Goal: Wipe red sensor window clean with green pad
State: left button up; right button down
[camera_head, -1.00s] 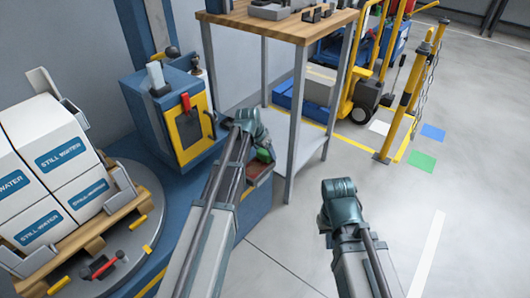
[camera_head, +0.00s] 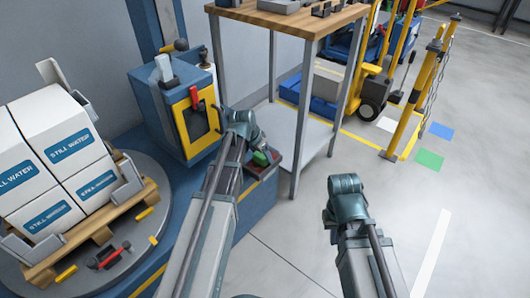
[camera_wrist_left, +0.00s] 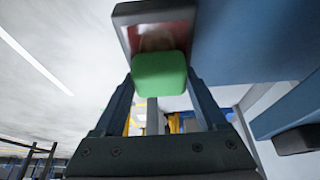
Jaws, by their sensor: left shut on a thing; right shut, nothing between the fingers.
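My left gripper (camera_head: 258,146) is shut on the green pad (camera_head: 263,158). In the left wrist view the pad (camera_wrist_left: 160,73) sits between the two fingers. It overlaps the lower part of the sensor window (camera_wrist_left: 158,38), a reddish pane with a pale smear in a dark frame. Whether the pad touches the pane cannot be told. In the head view the window's dark red housing (camera_head: 257,169) shows beside the pad, on the blue base's corner. My right gripper (camera_head: 331,224) is shut and empty, mostly hidden by its own wrist, over open floor.
A blue cabinet with a yellow-framed door (camera_head: 196,118) stands behind my left arm. A wooden-topped table (camera_head: 290,18) has a leg close to the sensor. Wrapped water cartons (camera_head: 48,150) stand on a turntable at left.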

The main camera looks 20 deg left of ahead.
aim_at(256, 166)
pick_arm(q)
jog(key=shift+s+a, duration=0.25)
jog(key=shift+s, duration=0.3)
jog(key=shift+s, duration=0.1)
jog(key=shift+s+a+f, duration=0.1)
jog(key=shift+s+a, duration=0.2)
jog(key=shift+s, duration=0.45)
jog(key=shift+s+a, duration=0.25)
jog(key=shift+s, duration=0.5)
jog(key=shift+s+a, duration=0.1)
jog(key=shift+w+d+r, duration=0.1)
jog(key=shift+w+d, duration=0.2)
jog(key=shift+w, duration=0.5)
jog(key=shift+w+d+r, duration=0.1)
jog(key=shift+w+d, duration=0.15)
jog(key=shift+w, duration=0.55)
jog(key=shift+w+d+f, duration=0.1)
jog(key=shift+w+d, duration=0.25)
jog(key=shift+w, duration=0.5)
jog(key=shift+w+d+f, duration=0.1)
jog(key=shift+w+d, duration=0.25)
jog(key=shift+w, duration=0.5)
jog(key=shift+r, duration=0.1)
